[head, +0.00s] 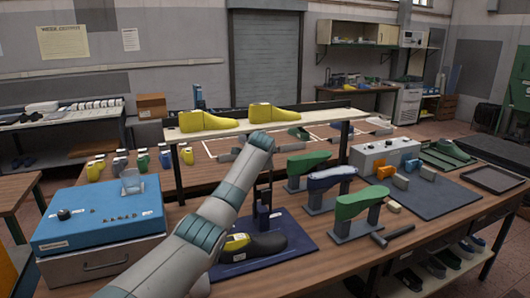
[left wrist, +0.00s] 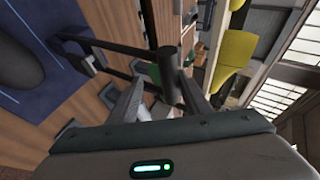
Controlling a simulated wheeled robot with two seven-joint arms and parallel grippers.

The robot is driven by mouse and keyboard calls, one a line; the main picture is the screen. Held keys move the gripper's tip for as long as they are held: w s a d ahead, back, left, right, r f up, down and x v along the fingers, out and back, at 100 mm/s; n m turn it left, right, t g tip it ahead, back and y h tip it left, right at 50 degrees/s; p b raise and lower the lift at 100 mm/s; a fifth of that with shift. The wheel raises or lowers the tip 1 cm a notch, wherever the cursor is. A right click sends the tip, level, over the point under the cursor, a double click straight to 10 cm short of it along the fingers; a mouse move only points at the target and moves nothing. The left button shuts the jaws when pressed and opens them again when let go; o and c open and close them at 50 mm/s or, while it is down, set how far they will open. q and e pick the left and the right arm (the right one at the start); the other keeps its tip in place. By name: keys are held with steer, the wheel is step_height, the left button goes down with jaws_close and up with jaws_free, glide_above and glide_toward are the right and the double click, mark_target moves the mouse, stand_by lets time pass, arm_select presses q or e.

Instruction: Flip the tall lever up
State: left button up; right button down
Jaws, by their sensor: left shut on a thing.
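The tall lever shows in the left wrist view as a dark round bar (left wrist: 169,72) between the fingers of my left gripper (left wrist: 163,98), which is shut on it. Dark thin bars run from it to a small clamp base on a blue mat (left wrist: 40,105). In the head view the dark upright stand (head: 263,215) rises from the blue mat (head: 290,243), beside a black shoe last (head: 262,246) with a yellow patch. There my left forearm and wrist cover the upper part of the lever, and the fingers are hidden. My right gripper is not in view.
A raised shelf (head: 320,122) with two yellow lasts stands just behind my wrist. A blue-topped box (head: 100,215) with a clear cup is at left.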

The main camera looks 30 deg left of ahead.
arm_select(q)
steer(key=b+v, duration=0.5)
steer(key=v, duration=1.1)
steer(key=shift+d, duration=0.4)
steer(key=shift+f, duration=0.1)
